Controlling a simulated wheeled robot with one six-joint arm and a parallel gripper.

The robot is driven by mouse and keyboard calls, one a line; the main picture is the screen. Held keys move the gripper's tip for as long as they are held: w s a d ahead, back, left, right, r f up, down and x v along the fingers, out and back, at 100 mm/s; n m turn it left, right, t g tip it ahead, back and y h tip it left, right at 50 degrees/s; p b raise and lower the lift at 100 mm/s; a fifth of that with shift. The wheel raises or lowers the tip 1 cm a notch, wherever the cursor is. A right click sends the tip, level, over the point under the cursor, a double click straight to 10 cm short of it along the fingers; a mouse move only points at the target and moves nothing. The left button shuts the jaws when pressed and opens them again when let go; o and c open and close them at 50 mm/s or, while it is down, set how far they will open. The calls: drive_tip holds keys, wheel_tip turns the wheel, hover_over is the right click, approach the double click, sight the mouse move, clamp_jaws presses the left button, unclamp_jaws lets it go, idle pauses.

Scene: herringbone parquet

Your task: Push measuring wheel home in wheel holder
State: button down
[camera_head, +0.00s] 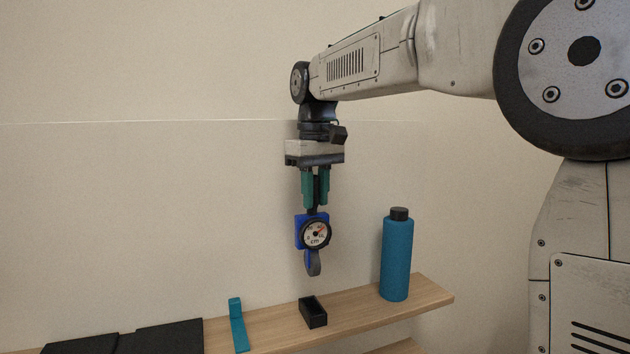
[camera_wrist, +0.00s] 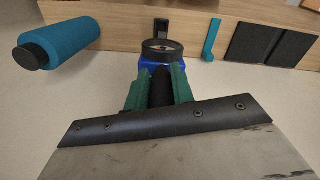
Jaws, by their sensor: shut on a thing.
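The measuring wheel (camera_head: 314,232) has a blue body, a round dial marked cm and a grey wheel at its lower end. It hangs upright in the air from my gripper (camera_head: 315,203), whose green fingers are shut on its dark top. In the wrist view the measuring wheel (camera_wrist: 162,52) shows beyond my gripper (camera_wrist: 158,88). The wheel holder (camera_head: 313,312) appears to be the small black open box on the wooden shelf, below the measuring wheel with a clear gap. In the wrist view the black holder (camera_wrist: 161,26) is partly hidden behind the dial.
A blue bottle (camera_head: 396,256) with a black cap stands on the shelf (camera_head: 365,310) right of the holder. A teal L-shaped stand (camera_head: 238,328) and a black flat case (camera_head: 160,339) are to the left. The wall is close behind.

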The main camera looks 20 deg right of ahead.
sight(316, 240)
drive_tip(key=shift+f, duration=4.95)
drive_tip(key=c, duration=1.1)
unclamp_jaws()
wheel_tip(316, 240, up, 8)
drive_tip(key=shift+f, duration=0.1)
drive_tip(key=shift+f, duration=0.2)
drive_tip(key=s+d+f+m, duration=0.1)
drive_tip(key=s+f, duration=0.4)
drive_tip(key=s, duration=0.5)
drive_tip(key=s+d+f+m+t, duration=0.1)
drive_tip(key=s+f, duration=0.4)
drive_tip(key=s, duration=0.5)
drive_tip(key=s+d+f+m, duration=0.1)
drive_tip(key=s+f, duration=0.4)
drive_tip(key=s, duration=0.6)
drive_tip(key=shift+f+m, duration=0.2)
drive_tip(key=shift+m, duration=0.1)
